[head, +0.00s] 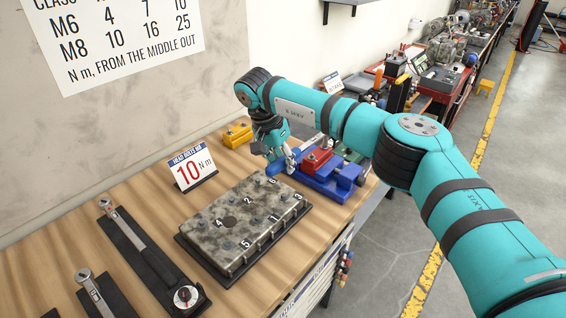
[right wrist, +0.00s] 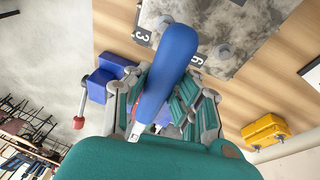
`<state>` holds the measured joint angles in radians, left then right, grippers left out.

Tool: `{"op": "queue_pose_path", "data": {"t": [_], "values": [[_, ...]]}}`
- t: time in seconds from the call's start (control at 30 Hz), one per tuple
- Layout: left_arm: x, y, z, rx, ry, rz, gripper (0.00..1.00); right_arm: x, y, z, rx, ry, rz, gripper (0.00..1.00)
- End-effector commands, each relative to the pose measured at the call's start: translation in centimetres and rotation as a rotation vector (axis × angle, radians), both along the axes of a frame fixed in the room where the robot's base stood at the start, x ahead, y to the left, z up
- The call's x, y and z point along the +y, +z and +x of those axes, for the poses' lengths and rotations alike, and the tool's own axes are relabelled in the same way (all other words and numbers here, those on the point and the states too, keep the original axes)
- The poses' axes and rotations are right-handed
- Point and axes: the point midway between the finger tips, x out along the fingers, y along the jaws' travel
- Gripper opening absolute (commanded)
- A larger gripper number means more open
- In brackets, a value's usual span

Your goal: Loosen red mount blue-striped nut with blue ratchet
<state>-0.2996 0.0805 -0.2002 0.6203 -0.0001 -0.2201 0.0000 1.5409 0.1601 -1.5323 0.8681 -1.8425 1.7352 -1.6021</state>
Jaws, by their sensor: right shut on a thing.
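My right gripper (head: 284,158) is shut on the blue handle of the ratchet (head: 275,167), at the near left side of the vise. In the right wrist view the blue ratchet handle (right wrist: 168,75) sticks out from between the fingers of the right gripper (right wrist: 165,98). The red mount (head: 318,161) sits on the blue vise (head: 325,182), just right of the gripper in the head view. The vise also shows in the right wrist view (right wrist: 103,82). The blue-striped nut and the ratchet head cannot be made out. My left gripper is out of view.
A grey metal cover (head: 222,232) with numbered bolts lies in front of the vise. A torque sign (head: 193,170) and a yellow block (head: 237,135) stand at the back. Torque wrenches on black holders (head: 140,250) lie at left. The bench's edge is close to the vise's right.

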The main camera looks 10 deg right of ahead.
Motion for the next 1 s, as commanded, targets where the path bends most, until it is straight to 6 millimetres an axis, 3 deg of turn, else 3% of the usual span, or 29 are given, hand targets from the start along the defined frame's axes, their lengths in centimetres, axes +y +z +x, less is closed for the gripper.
{"op": "queue_pose_path", "data": {"t": [0.27,0.63,1.0], "values": [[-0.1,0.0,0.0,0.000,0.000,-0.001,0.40,1.4,0.2,2.1,-0.006,-0.134,-0.009,0.00],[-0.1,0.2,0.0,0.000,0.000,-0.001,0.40,1.4,0.4,2.2,-0.005,-0.139,-0.008,0.00],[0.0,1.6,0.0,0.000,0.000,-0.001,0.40,1.4,2.1,2.2,-0.006,-0.139,-0.008,0.00]]}}
